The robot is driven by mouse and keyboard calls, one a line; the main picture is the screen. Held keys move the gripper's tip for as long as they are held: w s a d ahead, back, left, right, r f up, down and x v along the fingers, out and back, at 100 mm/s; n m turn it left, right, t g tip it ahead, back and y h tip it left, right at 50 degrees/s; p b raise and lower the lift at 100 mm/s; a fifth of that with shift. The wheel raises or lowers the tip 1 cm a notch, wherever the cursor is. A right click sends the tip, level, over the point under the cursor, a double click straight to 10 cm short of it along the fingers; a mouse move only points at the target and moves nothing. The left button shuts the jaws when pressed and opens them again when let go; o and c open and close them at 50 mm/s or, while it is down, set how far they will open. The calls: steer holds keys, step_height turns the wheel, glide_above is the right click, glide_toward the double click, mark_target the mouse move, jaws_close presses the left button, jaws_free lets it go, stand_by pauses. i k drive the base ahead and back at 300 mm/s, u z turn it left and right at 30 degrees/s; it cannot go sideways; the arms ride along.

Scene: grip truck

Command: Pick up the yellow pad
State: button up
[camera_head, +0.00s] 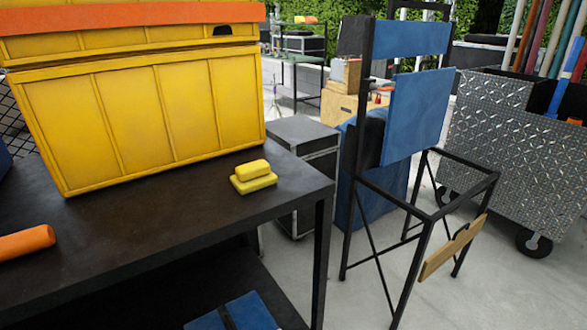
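The yellow pad (253,184) lies on the dark table (190,220) near its right end, in front of the right corner of a big yellow crate. It looks like two stacked yellow blocks, a smaller one on a wider one; I cannot tell whether they are one piece. Nothing touches it from above. My gripper is not in view.
The yellow crate (150,120) with an orange lid fills the table's back left. An orange cylinder (25,243) lies at the front left. A tall blue chair (415,115) and a metal cart (515,160) stand to the right. The tabletop before the pad is clear.

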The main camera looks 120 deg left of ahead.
mark_target(251, 177)
steer(key=u, duration=1)
steer(key=i, duration=0.1)
steer(key=u, duration=2.7)
steer(key=k, duration=0.55)
steer(key=u, duration=0.15)
steer(key=i, duration=0.55)
steer(key=z, duration=0.3)
